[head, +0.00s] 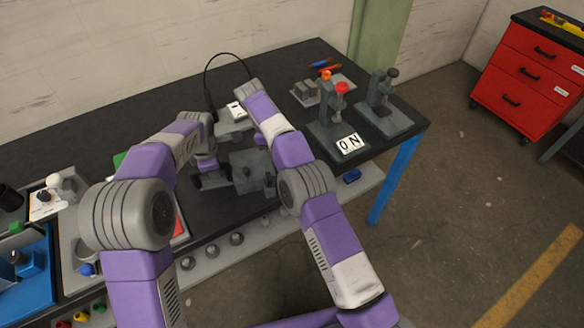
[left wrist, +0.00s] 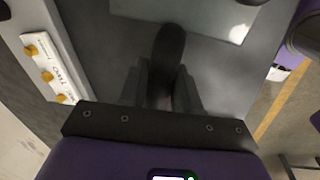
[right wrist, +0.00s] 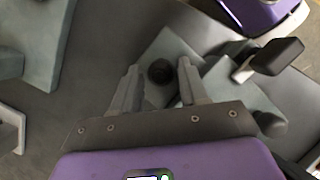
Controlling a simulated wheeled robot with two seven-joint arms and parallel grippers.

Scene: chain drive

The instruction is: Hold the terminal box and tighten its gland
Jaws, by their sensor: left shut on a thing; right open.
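My left gripper (head: 206,164) is low over the bench beside a grey fixture (head: 250,172). In the left wrist view the fingers (left wrist: 168,85) are shut on a dark rounded handle (left wrist: 169,42), over a broad grey surface. My right gripper (right wrist: 157,82) is open in the right wrist view. A black round part (right wrist: 160,72), perhaps the gland, sits between its fingers on a grey-green block (right wrist: 170,46); I cannot tell if they touch. I cannot tell for sure which grey body is the terminal box.
A black cable (head: 222,56) loops up behind my arms. A grey stand with a red knob (head: 341,88) and an ON plate (head: 350,143) stands to the right, another grey stand (head: 388,115) beside it. A dark lever (right wrist: 276,57) is right of my right fingers.

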